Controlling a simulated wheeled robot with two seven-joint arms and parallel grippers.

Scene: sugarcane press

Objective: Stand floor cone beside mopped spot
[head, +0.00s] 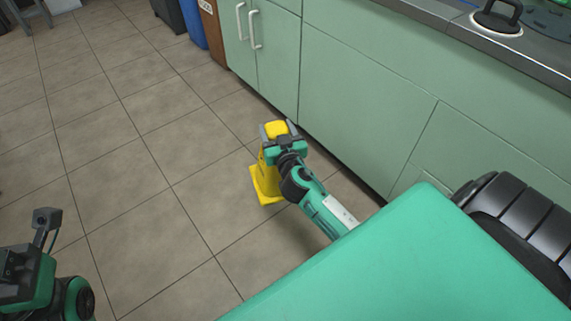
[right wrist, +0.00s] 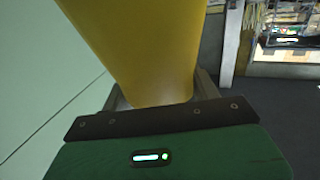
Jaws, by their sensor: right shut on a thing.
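The yellow floor cone (head: 266,184) is upright near the green cabinets in the head view, its square base low at the tile floor. I cannot tell whether the base touches the tiles. My right gripper (head: 278,132) is shut on the cone near its top. In the right wrist view the yellow cone (right wrist: 145,50) fills the space between the fingers of my right gripper (right wrist: 160,92). My left gripper (head: 40,225) shows only partly at the lower left, away from the cone; its jaws are unclear. No mopped spot stands out on the visible floor.
Green cabinets (head: 365,100) with a counter run along the right, close to the cone. A blue bin (head: 191,22) and a dark bin (head: 168,14) stand at the top. The tile floor (head: 120,150) to the left is clear.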

